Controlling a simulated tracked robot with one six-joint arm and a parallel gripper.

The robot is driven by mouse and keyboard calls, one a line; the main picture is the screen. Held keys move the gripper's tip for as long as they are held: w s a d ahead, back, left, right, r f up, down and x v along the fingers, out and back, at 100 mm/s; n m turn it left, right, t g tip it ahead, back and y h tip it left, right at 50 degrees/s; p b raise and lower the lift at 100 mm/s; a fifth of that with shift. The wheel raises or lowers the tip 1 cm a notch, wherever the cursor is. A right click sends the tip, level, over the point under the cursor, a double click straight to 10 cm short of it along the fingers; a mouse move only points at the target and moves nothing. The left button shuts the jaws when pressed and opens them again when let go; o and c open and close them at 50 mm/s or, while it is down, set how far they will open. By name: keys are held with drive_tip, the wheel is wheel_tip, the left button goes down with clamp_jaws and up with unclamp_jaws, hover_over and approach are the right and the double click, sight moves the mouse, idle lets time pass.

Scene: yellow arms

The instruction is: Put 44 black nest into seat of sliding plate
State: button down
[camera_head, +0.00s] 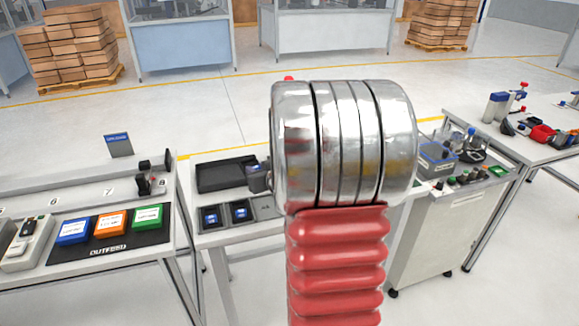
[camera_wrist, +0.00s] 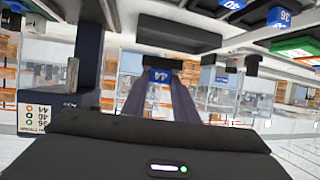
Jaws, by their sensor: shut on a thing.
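In the wrist view my gripper (camera_wrist: 159,88) is shut on the 44 black nest (camera_wrist: 160,75), a dark block with a blue 44 label. The nest sits between the two grey fingertips. In the head view my own silver joint and red arm cover the middle, and I cannot make out the gripper there.
A black tray (camera_head: 226,174) stands behind the nests. The left table holds blue (camera_head: 73,231), orange (camera_head: 110,223) and green (camera_head: 147,216) boxes on a black mat, and a rail with a black clamp (camera_head: 152,181). A cluttered bench (camera_head: 455,200) stands at right.

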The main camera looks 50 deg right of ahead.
drive_tip(key=w+a+f+n+y, duration=0.1)
drive_tip(key=w+a, duration=0.2)
drive_tip(key=a, duration=0.9)
drive_tip(key=w+a+f+n+y, duration=0.1)
drive_tip(key=w+a+f+y, duration=0.1)
drive_tip(key=a, duration=1)
drive_tip(key=w+a+f+n+t+y, duration=0.1)
drive_tip(key=w+a+n, duration=0.1)
drive_tip(key=a, duration=1)
drive_tip(key=shift+w+f+y, duration=0.15)
drive_tip(key=shift+w+y, duration=0.15)
drive_tip(key=shift+w, duration=0.5)
